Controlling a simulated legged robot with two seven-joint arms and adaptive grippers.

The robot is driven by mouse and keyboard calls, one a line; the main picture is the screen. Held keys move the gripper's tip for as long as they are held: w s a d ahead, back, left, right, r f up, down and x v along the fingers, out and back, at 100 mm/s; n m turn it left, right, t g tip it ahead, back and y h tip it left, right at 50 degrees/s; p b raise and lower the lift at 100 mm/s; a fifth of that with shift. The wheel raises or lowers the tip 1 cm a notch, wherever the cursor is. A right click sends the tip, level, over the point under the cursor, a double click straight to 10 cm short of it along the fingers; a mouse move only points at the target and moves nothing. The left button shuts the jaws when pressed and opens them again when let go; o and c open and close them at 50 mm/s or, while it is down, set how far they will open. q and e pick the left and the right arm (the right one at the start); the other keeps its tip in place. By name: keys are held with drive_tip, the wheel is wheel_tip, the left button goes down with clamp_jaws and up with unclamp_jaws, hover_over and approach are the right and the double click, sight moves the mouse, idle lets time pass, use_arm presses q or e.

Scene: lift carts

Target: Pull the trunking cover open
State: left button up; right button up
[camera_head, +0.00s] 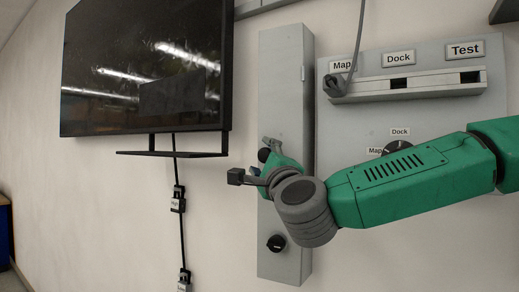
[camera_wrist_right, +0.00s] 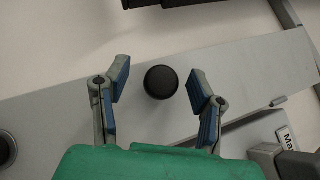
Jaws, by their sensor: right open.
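The trunking cover (camera_head: 285,95) is a tall, narrow grey panel upright on the wall in the head view. It looks closed. It crosses the right wrist view diagonally (camera_wrist_right: 240,72). Its upper black knob (camera_wrist_right: 161,82) shows between my right gripper's fingers, with gaps on both sides. The lower black knob (camera_head: 276,243) sits near the cover's bottom and shows at the left edge of the wrist view (camera_wrist_right: 6,149). My right gripper (camera_head: 268,158) is open in front of the upper knob and partly hides it in the head view. My left gripper is out of view.
A wall-mounted black screen (camera_head: 145,70) with a small shelf (camera_head: 172,154) is left of the cover. A grey panel (camera_head: 345,125) with Map, Dock and Test sockets is close on the right, behind my right arm. A cable with a plug (camera_head: 336,85) hangs at the Map socket.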

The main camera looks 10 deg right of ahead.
drive_tip(key=shift+w+d+r, duration=0.15)
drive_tip(key=shift+w+d, duration=0.5)
drive_tip(key=shift+w, duration=0.1)
drive_tip(key=shift+w+d, duration=0.2)
drive_tip(key=shift+d, duration=0.3)
drive_tip(key=shift+a, duration=0.2)
drive_tip(key=shift+c, duration=0.8)
drive_tip(key=shift+s+a, duration=0.15)
drive_tip(key=shift+a, duration=0.3)
clamp_jaws()
drive_tip(key=shift+d, duration=0.1)
